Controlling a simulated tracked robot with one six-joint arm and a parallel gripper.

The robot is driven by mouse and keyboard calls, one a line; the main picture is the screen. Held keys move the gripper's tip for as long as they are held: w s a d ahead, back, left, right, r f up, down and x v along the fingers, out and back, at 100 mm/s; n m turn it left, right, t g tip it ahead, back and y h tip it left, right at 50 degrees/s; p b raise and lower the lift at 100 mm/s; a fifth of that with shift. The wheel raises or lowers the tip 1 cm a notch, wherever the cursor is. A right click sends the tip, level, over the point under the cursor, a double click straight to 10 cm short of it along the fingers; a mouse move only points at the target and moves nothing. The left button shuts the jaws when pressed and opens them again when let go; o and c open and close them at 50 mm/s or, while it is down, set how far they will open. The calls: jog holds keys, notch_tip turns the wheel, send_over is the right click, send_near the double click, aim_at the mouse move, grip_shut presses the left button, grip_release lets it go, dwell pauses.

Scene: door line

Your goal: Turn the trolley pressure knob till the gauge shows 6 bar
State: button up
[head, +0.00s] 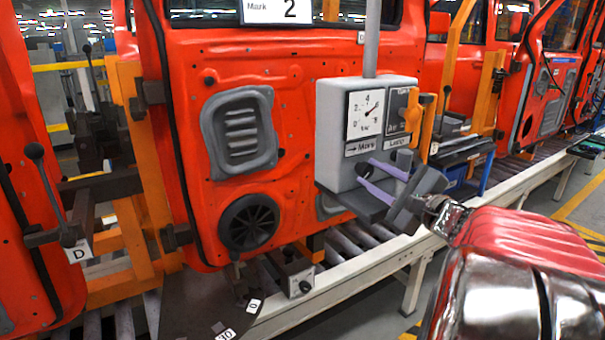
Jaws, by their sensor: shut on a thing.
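A grey trolley box (335,130) stands in front of a red door. Its white gauge (357,128) has a dark needle pointing up and to the right, past the 4; the exact reading is too small to tell. A small dark knob (364,171) sits under the gauge, below a label with an arrow and "More", and is mostly hidden. My gripper (364,172) reaches in from the right. Its two purple fingers are on either side of the knob and shut on it.
An orange handle (427,122) stands upright beside the "Air" label, just above my gripper. A grey shelf (362,207) juts out below the fingers. The red door (290,90) hangs close behind, over a roller conveyor (340,290).

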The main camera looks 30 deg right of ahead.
jog(key=shift+f, duration=0.1)
jog(key=o, duration=0.8)
jog(key=shift+s, duration=0.1)
jog(key=shift+s+a+f, duration=0.1)
jog(key=shift+s+a, duration=0.05)
jog(key=shift+s, duration=6.65)
